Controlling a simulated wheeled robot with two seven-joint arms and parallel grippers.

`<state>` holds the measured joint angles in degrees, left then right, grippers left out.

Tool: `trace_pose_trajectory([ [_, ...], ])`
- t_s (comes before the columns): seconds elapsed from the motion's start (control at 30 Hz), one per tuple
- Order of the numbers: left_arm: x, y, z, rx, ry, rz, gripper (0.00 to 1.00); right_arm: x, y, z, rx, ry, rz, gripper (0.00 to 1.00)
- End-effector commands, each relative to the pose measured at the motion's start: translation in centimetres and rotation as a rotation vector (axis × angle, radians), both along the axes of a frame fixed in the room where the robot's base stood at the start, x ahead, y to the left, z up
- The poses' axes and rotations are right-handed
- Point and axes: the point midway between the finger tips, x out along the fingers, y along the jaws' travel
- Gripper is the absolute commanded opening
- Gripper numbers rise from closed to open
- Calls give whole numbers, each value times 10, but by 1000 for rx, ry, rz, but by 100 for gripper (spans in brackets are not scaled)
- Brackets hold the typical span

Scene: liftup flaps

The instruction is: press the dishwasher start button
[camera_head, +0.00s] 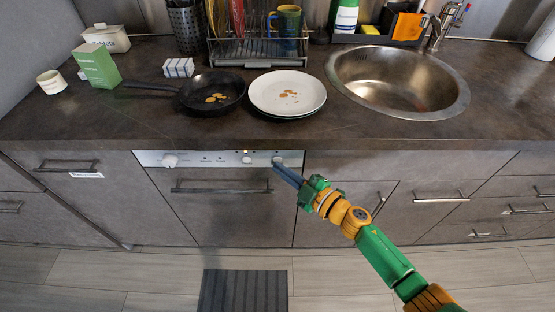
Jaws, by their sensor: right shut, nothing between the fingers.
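The dishwasher (225,215) has a grey front with a dark bar handle and sits under the counter. Its light control panel (220,159) runs along the top, with a round knob (169,160) at the left and small buttons along the strip. My right gripper (275,166) is shut and empty. Its fingertips are at the right end of the panel, close to a knob or button (278,160) there. I cannot tell whether they touch it. Which control is the start button is too small to tell. My left gripper is not in view.
The dark countertop edge (440,143) overhangs just above the panel. A black pan (213,92), stacked plates (288,94) and a steel sink (400,82) are on top. Drawer handles (441,196) stick out to the right. A dark mat (243,291) lies on the floor.

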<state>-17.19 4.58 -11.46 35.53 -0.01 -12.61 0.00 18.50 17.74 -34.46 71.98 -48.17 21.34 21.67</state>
Motion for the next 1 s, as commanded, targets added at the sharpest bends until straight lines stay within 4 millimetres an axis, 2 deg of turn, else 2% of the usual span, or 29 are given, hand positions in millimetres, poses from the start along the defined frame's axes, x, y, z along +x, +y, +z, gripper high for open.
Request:
trace_pose_trajectory([
  [1.0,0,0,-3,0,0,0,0,7,0,0,1,1,1,0],
])
